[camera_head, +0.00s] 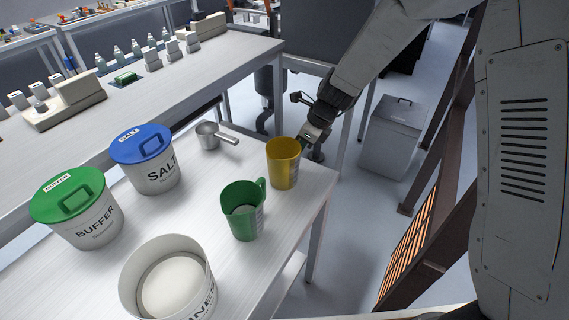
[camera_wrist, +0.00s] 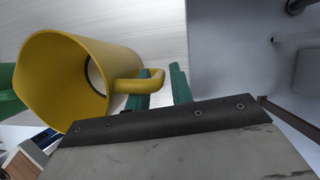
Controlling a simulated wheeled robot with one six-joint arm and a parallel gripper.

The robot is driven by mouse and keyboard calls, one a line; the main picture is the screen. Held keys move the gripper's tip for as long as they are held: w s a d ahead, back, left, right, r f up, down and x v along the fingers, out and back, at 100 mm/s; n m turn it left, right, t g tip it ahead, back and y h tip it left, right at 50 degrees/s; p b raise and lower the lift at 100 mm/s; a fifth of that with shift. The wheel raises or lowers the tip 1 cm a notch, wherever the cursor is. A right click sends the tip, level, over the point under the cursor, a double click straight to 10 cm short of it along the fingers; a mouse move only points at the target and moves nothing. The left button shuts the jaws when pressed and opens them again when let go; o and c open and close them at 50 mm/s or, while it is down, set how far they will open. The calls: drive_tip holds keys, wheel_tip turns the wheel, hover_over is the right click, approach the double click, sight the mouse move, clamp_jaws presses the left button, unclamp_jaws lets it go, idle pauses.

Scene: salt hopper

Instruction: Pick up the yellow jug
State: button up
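The yellow jug (camera_head: 283,165) stands upright on the white table near its right edge. In the wrist view the jug (camera_wrist: 75,75) fills the left side, its handle (camera_wrist: 128,87) pointing towards my fingers. My gripper (camera_head: 304,142) is right behind the jug in the head view, at its handle side. In the wrist view my gripper (camera_wrist: 160,80) has its two green fingers apart, with the outer part of the handle at the gap between them. I cannot tell whether either finger touches the handle.
A green jug (camera_head: 243,212) stands in front of the yellow one. A blue-lidded SALT tub (camera_head: 158,174), a green-lidded BUFFER tub (camera_head: 92,222), an open white tub (camera_head: 130,292) and a metal scoop (camera_head: 208,136) share the table. A grey bin (camera_head: 392,138) stands on the floor at right.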

clamp_jaws()
